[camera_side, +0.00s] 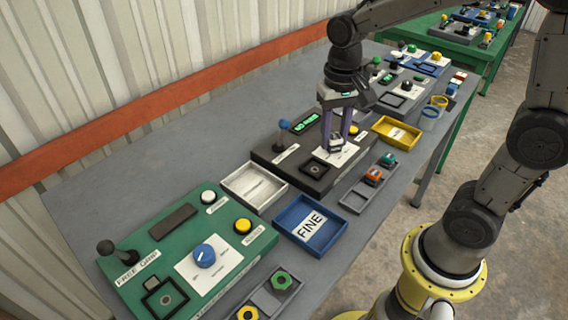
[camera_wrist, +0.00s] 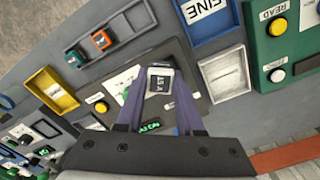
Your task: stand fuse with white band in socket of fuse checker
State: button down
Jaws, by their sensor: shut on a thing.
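My gripper (camera_side: 341,138) is shut on a fuse (camera_wrist: 160,80); its fingertips also show in the wrist view (camera_wrist: 160,92). The fuse looks dark with a pale edge and lettering facing the wrist camera. The fuse checker (camera_side: 264,155) is a dark box with a green-lit display (camera_side: 305,123), a blue-knobbed lever (camera_side: 284,125) and a white label plate. Its square dark socket (camera_side: 285,168) looks empty, to the left of my gripper in the side view. The fuse is over the checker's white plate side, apart from the socket. Its lower end is hard to see.
A grey rack (camera_side: 352,198) holds an orange and a teal fuse in front of the checker. A white tray (camera_side: 254,187), a blue tray (camera_side: 311,225) marked FINE and a yellow tray (camera_side: 396,133) stand nearby. A green panel (camera_side: 180,250) is at the left.

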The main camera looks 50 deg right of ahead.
jog(key=w+f+n, duration=0.2)
jog(key=w, duration=0.1)
jog(key=w+f+n, duration=0.2)
jog(key=w, duration=0.2)
jog(key=w+f+n, duration=0.2)
jog(key=w+f, duration=0.1)
jog(key=w, duration=0.1)
jog(key=shift+a, duration=0.4)
jog(key=shift+w+d+r+n, duration=0.15)
jog(key=shift+w+d+n, duration=0.05)
jog(key=shift+w+n, duration=0.1)
jog(key=w+d+r, duration=0.1)
jog(key=d+r, duration=0.6)
jog(key=w+f, duration=0.1)
jog(key=w, duration=0.2)
jog(key=w+d+f, duration=0.1)
jog(key=w+f, duration=0.2)
jog(key=w, duration=0.2)
jog(key=shift+w+d+f, duration=0.15)
jog(key=shift+w+d, duration=0.15)
jog(key=shift+w, duration=0.05)
send_over(273, 131)
jog(key=f, duration=0.2)
jog(key=s+f, duration=0.1)
jog(key=f, duration=0.1)
jog(key=shift+a+f, duration=0.15)
jog(key=shift+f, duration=0.2)
jog(key=shift+w+f, duration=0.45)
jog(key=shift+f, duration=1.65)
jog(key=shift+f, duration=0.1)
